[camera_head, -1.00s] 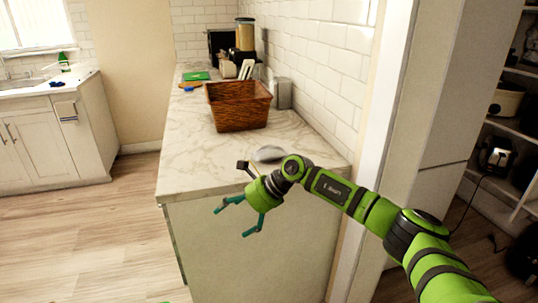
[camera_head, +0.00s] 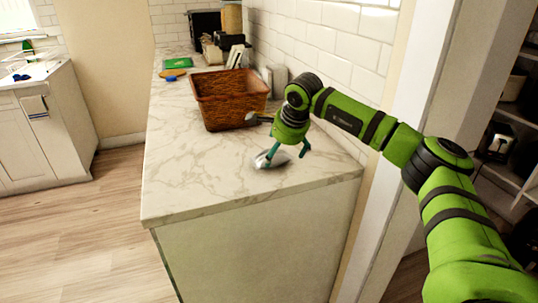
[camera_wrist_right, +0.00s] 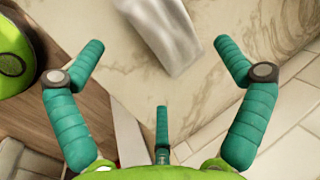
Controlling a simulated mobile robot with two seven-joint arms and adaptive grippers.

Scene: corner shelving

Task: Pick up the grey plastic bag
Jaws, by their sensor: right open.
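The grey plastic bag (camera_head: 268,161) lies on the marble counter near its front right corner. In the right wrist view, the bag (camera_wrist_right: 165,32) lies at the top middle, beyond and between the spread fingers, its upper end cut off by the frame. My right gripper (camera_head: 287,153) points down over the bag, its teal fingers apart. One finger overlaps the bag in the head view; I cannot tell whether it touches. In the right wrist view, nothing is held between the fingers of the gripper (camera_wrist_right: 159,45). My left gripper is not in view.
A brown wicker basket (camera_head: 228,100) stands just behind my right gripper. A green board (camera_head: 178,63) and kitchen items are at the far end. A tiled wall (camera_head: 320,45) bounds the counter on the right. The counter's front left (camera_head: 190,180) is clear.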

